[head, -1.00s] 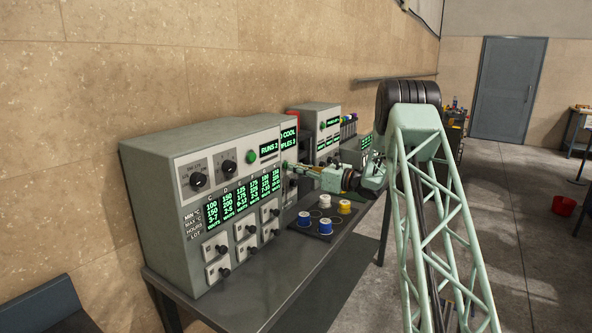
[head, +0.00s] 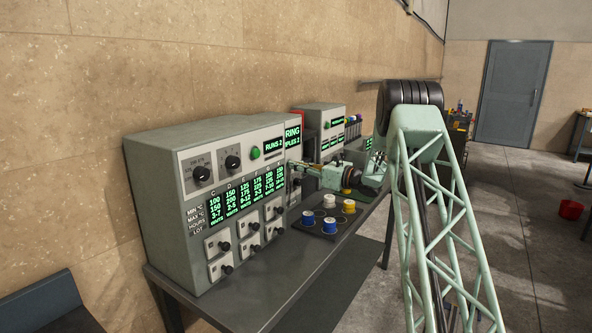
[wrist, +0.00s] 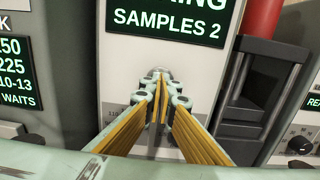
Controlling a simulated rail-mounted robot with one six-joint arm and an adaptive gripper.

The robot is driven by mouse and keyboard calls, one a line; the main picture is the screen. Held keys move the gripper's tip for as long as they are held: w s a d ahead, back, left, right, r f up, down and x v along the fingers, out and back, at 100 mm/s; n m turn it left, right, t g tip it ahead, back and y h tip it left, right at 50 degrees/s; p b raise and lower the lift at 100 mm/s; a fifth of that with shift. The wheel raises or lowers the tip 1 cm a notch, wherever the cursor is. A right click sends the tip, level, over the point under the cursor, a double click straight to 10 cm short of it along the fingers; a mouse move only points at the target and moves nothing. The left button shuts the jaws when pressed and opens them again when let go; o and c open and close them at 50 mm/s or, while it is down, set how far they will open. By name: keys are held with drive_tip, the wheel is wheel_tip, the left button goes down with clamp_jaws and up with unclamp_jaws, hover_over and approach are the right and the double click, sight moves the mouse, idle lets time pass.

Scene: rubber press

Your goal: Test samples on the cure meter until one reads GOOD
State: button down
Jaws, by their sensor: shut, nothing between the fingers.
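My gripper (head: 296,164) is at the front of the cure meter (head: 292,147), and its fingers are shut with nothing between them. In the wrist view the fingertips (wrist: 160,76) meet just below the meter's dark display (wrist: 170,18). Its lower line reads SAMPLES 2, and its upper word is cut off, ending in "RING". The fingers hide part of the meter's face, and I cannot tell whether they touch it. Blue (head: 308,219), white (head: 329,201) and yellow (head: 348,207) samples sit on the dark tray (head: 326,235).
A large grey control cabinet (head: 160,185) with knobs, a RUNS 2 display and green figures stands on the bench at left. Another grey machine (head: 318,118) stands behind the meter. A red column (wrist: 262,18) is right of the meter. The bench front (head: 275,290) is clear.

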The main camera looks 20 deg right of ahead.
drive_tip(key=shift+s+d, duration=0.1)
drive_tip(key=shift+s, duration=0.05)
idle(0.5)
drive_tip(key=b+v, duration=0.1)
drive_tip(key=v, duration=1.2)
drive_tip(key=shift+s+d, duration=0.2)
drive_tip(key=shift+s, duration=0.05)
